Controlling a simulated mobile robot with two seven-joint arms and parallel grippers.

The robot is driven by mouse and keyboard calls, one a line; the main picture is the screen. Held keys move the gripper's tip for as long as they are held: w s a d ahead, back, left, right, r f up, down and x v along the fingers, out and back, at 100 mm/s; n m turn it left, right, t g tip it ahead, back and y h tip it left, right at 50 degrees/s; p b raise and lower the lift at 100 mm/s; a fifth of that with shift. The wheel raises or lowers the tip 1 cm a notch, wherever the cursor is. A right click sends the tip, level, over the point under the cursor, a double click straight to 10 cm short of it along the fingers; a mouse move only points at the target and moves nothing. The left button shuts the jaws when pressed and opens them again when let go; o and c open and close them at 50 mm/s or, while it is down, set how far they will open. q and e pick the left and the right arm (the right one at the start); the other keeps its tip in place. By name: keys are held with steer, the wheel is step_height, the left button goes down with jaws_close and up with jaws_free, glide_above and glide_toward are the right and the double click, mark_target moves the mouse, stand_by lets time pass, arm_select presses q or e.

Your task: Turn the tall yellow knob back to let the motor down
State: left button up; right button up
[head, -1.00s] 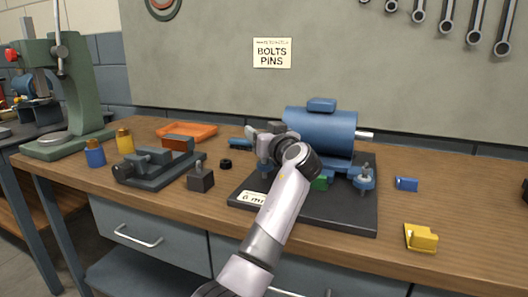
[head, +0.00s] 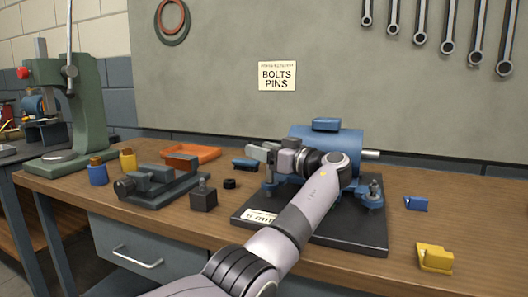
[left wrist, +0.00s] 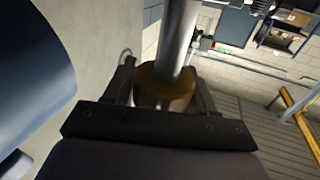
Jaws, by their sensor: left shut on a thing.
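The blue motor (head: 345,142) sits on a black base plate (head: 350,238) on the bench. My left gripper (head: 262,154) is at the motor's left end in the head view. My own wrist and forearm cover much of the motor's front. In the left wrist view my left gripper (left wrist: 165,95) is shut on a yellow-brown round knob (left wrist: 163,82), with a finger on each side. A grey metal shaft (left wrist: 178,35) rises from the knob. A dark blue rounded body, probably the motor (left wrist: 30,75), is at the left there. The head view does not show the knob clearly.
A vise (head: 160,186), a black block (head: 203,199), a black ring (head: 229,184), an orange tray (head: 205,153) and two bottles stand left. Bench front right is mostly clear.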

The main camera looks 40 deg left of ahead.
arm_select(q)
steer(key=shift+d+r+n+g, duration=0.1)
steer(key=shift+r+n+g, duration=0.2)
steer(key=shift+r+g, duration=0.15)
arm_select(e)
steer(key=shift+s+d+f, duration=0.1)
steer(key=shift+s, duration=0.1)
arm_select(q)
steer(key=o, duration=0.9)
steer(key=shift+o, duration=0.2)
steer(key=shift+w+d, duration=0.1)
steer(key=shift+d, duration=0.05)
steer(key=shift+f, duration=0.2)
step_height(320, 180, up, 20)
steer(key=p, duration=1.2)
arm_select(e)
step_height(320, 180, up, 9)
steer(key=d, duration=0.1)
steer(key=shift+s+d, duration=0.25)
steer(key=shift+s, duration=0.15)
